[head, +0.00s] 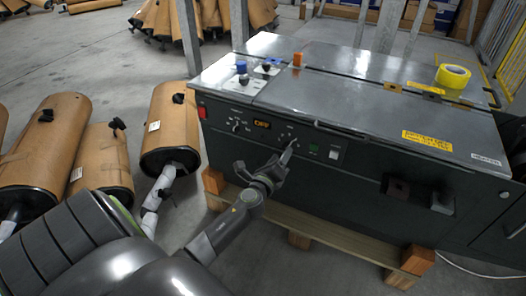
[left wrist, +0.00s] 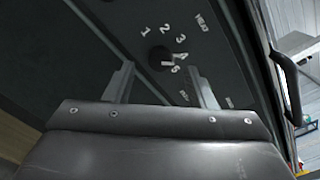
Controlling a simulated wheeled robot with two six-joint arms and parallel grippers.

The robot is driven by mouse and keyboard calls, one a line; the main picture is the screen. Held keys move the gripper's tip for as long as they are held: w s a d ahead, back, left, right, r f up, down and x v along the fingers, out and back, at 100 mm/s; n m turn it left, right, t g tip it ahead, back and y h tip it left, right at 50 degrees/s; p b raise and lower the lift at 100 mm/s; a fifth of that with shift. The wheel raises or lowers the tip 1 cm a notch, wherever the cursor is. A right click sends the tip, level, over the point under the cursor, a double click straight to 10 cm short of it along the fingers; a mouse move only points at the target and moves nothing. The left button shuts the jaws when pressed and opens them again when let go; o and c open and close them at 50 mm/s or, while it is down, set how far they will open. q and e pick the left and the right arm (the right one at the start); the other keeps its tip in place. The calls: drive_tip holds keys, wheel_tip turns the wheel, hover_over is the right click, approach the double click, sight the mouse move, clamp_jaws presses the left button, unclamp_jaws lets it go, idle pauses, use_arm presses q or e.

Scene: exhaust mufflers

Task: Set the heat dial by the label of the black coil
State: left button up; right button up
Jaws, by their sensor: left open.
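In the head view the fingers partly cover the dial. On the machine's top left, a small black object (head: 244,79) and another black one (head: 266,67) stand near blue ones; which is the coil, and any label, I cannot tell.
Brown-wrapped mufflers (head: 171,125) stand left of the machine.

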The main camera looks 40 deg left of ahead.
use_arm(q)
drive_tip(key=v, duration=1.4)
drive_tip(key=shift+b, duration=0.3)
use_arm(e)
drive_tip(key=shift+w+d+r+t, duration=0.15)
drive_tip(key=shift+w+r+t, duration=0.3)
drive_tip(key=shift+w, duration=0.1)
drive_tip(key=shift+w+d+r+t, duration=0.15)
drive_tip(key=shift+w+r+t, duration=0.2)
drive_tip(key=shift+w+r, duration=0.15)
use_arm(q)
drive_tip(key=shift+w, duration=0.15)
